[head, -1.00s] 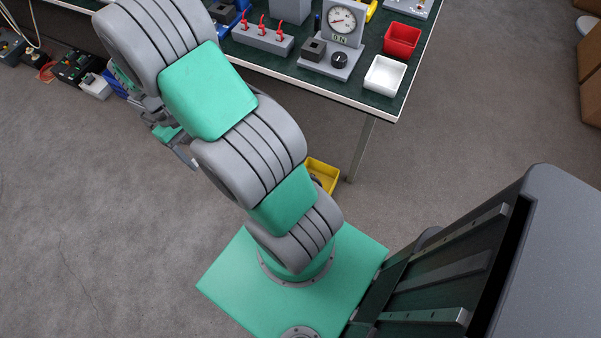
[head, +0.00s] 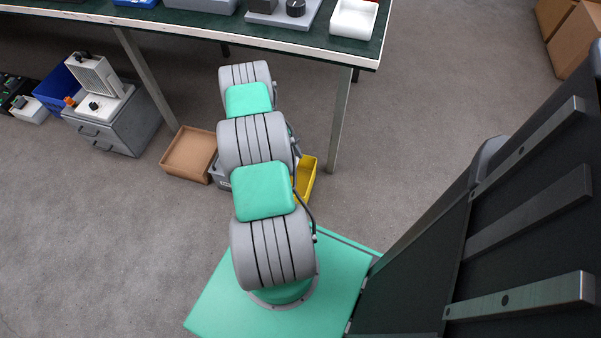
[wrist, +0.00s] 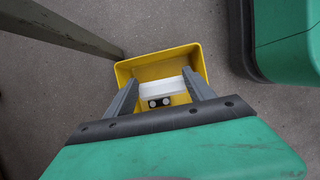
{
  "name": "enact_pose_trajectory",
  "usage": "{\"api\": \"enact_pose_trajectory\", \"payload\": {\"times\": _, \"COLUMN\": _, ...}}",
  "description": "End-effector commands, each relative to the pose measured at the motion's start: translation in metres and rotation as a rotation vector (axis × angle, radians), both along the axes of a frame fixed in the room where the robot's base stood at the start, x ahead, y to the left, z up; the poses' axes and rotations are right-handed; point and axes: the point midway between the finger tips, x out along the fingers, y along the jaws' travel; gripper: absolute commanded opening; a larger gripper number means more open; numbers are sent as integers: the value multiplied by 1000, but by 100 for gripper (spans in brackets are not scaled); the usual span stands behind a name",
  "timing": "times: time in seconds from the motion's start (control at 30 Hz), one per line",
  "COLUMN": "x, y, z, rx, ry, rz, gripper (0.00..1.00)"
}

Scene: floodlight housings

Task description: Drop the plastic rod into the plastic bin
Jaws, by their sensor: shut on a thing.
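The plastic rod (wrist: 163,88) is a white piece held crosswise between the two grey fingers of my gripper (wrist: 161,86) in the wrist view. My gripper is shut on it. The yellow plastic bin (wrist: 203,60) lies below the fingers, with the rod over its opening. In the head view the yellow bin (head: 308,181) stands on the floor under the table edge, partly hidden by my arm. My gripper and the rod are hidden there.
A table leg (head: 340,120) stands just right of the bin; a leg also shows at upper left in the wrist view (wrist: 60,25). Left of my arm are an open brown box (head: 189,154), a grey drawer unit (head: 125,130) and a blue bin (head: 58,90).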

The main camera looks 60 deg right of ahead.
Motion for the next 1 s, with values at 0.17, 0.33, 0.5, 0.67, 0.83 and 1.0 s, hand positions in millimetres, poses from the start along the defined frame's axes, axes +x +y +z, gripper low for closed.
{"api": "enact_pose_trajectory", "payload": {"times": 0.17, "x": -21, "y": -9, "z": -25, "rx": -1, "ry": -1, "rz": 15, "gripper": 11}}
{"api": "enact_pose_trajectory", "payload": {"times": 0.33, "x": -22, "y": -9, "z": -37, "rx": 0, "ry": -1, "rz": 15, "gripper": 11}}
{"api": "enact_pose_trajectory", "payload": {"times": 0.5, "x": -21, "y": -9, "z": -57, "rx": 0, "ry": -1, "rz": 14, "gripper": 11}}
{"api": "enact_pose_trajectory", "payload": {"times": 0.67, "x": -22, "y": -8, "z": -76, "rx": 0, "ry": -1, "rz": 13, "gripper": 11}}
{"api": "enact_pose_trajectory", "payload": {"times": 0.83, "x": -21, "y": -8, "z": -95, "rx": 0, "ry": -1, "rz": 13, "gripper": 11}}
{"api": "enact_pose_trajectory", "payload": {"times": 1.0, "x": -21, "y": -8, "z": -115, "rx": 0, "ry": -1, "rz": 13, "gripper": 11}}
